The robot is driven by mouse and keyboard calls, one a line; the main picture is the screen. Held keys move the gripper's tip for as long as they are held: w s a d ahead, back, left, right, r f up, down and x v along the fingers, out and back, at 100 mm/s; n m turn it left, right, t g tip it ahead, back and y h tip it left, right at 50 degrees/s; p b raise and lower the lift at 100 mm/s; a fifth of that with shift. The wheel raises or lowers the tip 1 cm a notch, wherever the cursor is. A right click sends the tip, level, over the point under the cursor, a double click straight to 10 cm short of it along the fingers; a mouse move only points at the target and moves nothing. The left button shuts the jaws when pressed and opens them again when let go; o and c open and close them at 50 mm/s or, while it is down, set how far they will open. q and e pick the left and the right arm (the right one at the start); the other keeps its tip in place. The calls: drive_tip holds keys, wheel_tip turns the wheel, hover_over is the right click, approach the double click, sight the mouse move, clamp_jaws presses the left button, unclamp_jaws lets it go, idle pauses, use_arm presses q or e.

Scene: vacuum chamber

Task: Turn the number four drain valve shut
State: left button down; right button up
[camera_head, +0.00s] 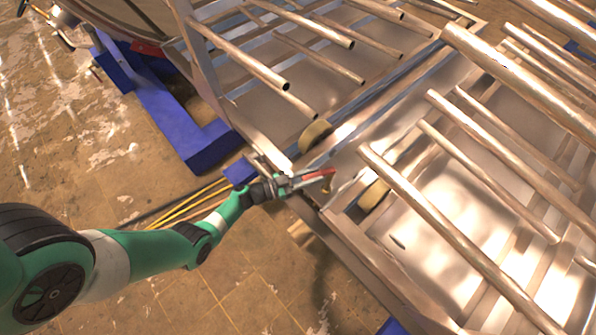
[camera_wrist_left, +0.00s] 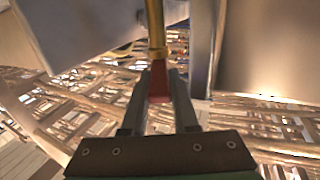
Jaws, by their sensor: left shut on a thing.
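A drain valve with a red lever handle (camera_head: 321,173) and a small brass body (camera_head: 328,187) sits at the near edge of the metal frame, in the middle of the head view. My left gripper (camera_head: 301,181) reaches it from the left and is shut on the red handle. In the left wrist view the red handle (camera_wrist_left: 159,84) lies between the two fingers, and the brass stem (camera_wrist_left: 155,30) runs up from it. No number is readable on the valve. My right gripper is not in view.
Metal frame rails (camera_head: 368,269) and long pipes (camera_head: 460,235) fill the right side. A blue support foot (camera_head: 205,147) stands left of the valve. Yellow rods (camera_head: 190,204) lie beneath my left arm. The tiled floor (camera_head: 110,170) at left is mostly clear.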

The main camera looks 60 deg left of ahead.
use_arm(q)
drive_tip(key=c, duration=0.7)
unclamp_jaws()
drive_tip(key=shift+s+a+p, duration=0.3)
drive_tip(key=shift+s+p, duration=0.25)
drive_tip(key=shift+s, duration=1.35)
drive_tip(key=shift+s+a+p, duration=0.35)
drive_tip(key=shift+s+p, duration=0.15)
drive_tip(key=shift+s, duration=1.4)
drive_tip(key=shift+s+a+p, duration=0.3)
drive_tip(key=shift+s+p, duration=0.25)
drive_tip(key=shift+s, duration=1.35)
